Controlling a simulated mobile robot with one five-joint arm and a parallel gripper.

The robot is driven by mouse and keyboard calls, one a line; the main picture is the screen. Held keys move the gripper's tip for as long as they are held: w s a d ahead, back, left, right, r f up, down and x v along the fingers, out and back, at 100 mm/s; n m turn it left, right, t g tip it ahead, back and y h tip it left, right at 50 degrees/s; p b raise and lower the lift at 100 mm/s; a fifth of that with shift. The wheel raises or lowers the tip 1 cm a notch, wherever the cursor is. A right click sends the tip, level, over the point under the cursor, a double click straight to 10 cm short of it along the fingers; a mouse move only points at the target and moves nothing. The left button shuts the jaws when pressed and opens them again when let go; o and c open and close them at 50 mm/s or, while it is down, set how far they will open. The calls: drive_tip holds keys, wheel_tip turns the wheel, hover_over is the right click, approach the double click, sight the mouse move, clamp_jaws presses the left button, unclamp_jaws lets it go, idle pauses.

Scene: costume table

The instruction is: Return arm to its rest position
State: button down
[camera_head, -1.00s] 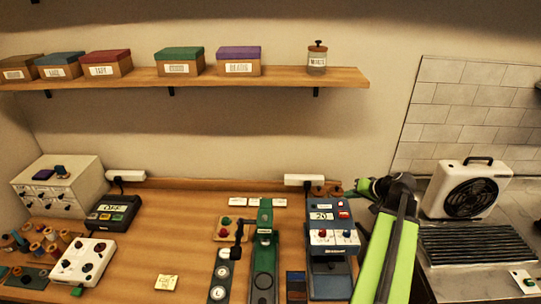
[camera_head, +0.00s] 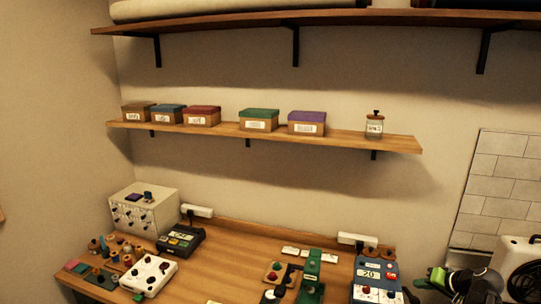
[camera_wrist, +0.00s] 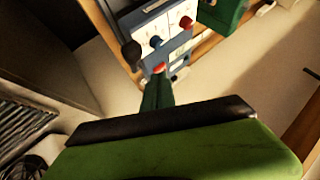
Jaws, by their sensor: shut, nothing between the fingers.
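My gripper (camera_head: 437,277) shows at the bottom right of the head view, with my dark folded arm behind it. It is just right of the blue device with a "20" display (camera_head: 368,277) and appears apart from it. In the wrist view my gripper's narrow dark green fingers (camera_wrist: 157,93) are together, with nothing between them. Beyond them is the blue and white device front (camera_wrist: 152,35) with red and blue knobs. The lower part of my arm is cut off by the frame.
The wooden table (camera_head: 225,268) holds a green press (camera_head: 312,268), a dark keypad unit (camera_head: 181,239), a white knob box (camera_head: 149,274) and a drawer cabinet (camera_head: 145,209). A shelf (camera_head: 345,139) with boxes and a jar hangs above. A white fan (camera_head: 520,262) stands at the far right.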

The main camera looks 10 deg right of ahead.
drive_tip(key=w+a+f+n+b, duration=0.1)
drive_tip(key=w+a, duration=0.2)
drive_tip(key=a, duration=0.2)
drive_tip(key=w+a+f+n+y+b, duration=0.1)
drive_tip(key=w+a+f, duration=0.1)
drive_tip(key=w+a, duration=0.2)
drive_tip(key=w+a+f+n+g+y+b, duration=0.1)
drive_tip(key=w+a+f+b, duration=0.1)
drive_tip(key=w+a, duration=0.2)
drive_tip(key=shift+a+f, duration=0.1)
drive_tip(key=shift+a, duration=1.5)
drive_tip(key=a+f+n+g+b, duration=0.2)
drive_tip(key=a+f, duration=0.2)
drive_tip(key=a, duration=0.6)
drive_tip(key=a+f+n+g+b, duration=0.1)
drive_tip(key=a+f+n+b, duration=0.15)
drive_tip(key=a, duration=0.65)
drive_tip(key=a+f+n+g+b, duration=0.2)
drive_tip(key=a+f, duration=0.3)
drive_tip(key=a, duration=0.5)
drive_tip(key=s+a+f+g+h+b, duration=0.1)
drive_tip(key=s+a+f+g+b, duration=0.1)
drive_tip(key=s+a+f, duration=0.15)
drive_tip(key=s+d, duration=0.1)
drive_tip(key=s+d+m+h, duration=0.1)
drive_tip(key=s, duration=0.1)
drive_tip(key=s+d+m+g+h+p, duration=0.1)
drive_tip(key=shift+s+d+r, duration=0.1)
drive_tip(key=shift+s+r, duration=0.15)
drive_tip(key=shift+r, duration=0.05)
